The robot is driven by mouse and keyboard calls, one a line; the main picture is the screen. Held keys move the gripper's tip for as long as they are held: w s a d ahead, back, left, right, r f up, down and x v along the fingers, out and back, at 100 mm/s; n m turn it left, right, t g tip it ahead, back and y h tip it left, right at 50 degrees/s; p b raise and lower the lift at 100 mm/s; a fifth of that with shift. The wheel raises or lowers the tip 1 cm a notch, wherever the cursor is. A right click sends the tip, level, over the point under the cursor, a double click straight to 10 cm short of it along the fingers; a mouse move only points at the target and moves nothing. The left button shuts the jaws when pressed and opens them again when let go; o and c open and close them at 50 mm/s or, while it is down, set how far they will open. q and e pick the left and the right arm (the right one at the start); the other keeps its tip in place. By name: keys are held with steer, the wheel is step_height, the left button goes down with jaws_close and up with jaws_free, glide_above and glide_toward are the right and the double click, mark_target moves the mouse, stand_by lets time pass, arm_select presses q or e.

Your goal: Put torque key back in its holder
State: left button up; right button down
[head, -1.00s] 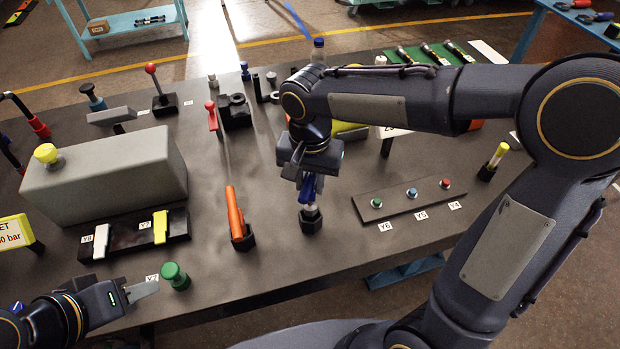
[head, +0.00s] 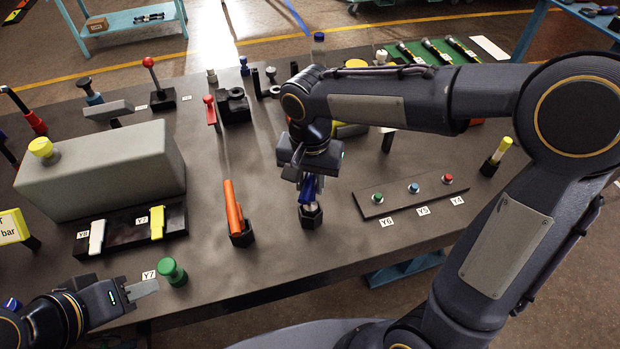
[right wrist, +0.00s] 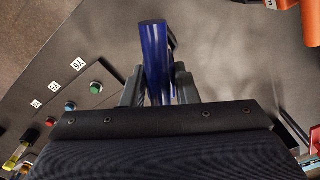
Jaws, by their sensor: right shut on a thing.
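The torque key (head: 309,188) has a blue handle and a short pale shank below it. It stands roughly upright over a black hexagonal holder (head: 311,217) on the table. Its lower end meets the holder in the head view; I cannot tell how deep it sits. My right gripper (head: 308,178) is shut on the key, and the blue handle (right wrist: 156,62) shows between the fingers in the right wrist view. That view hides the holder. My left gripper (head: 145,287) is low at the left, beside a green knob; its finger opening is not clear.
An orange-handled tool (head: 233,208) stands in a similar black holder to the left. A panel with three buttons (head: 395,202) lies to the right. A grey box (head: 100,172) and the green knob (head: 172,272) are at the left. The table between the holders is clear.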

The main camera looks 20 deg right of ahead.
steer(key=shift+f+b, duration=1.5)
steer(key=shift+f, duration=0.45)
steer(key=c, duration=1)
jaws_free()
steer(key=shift+c, duration=0.2)
step_height(320, 180, up, 8)
steer(key=shift+f, duration=0.1)
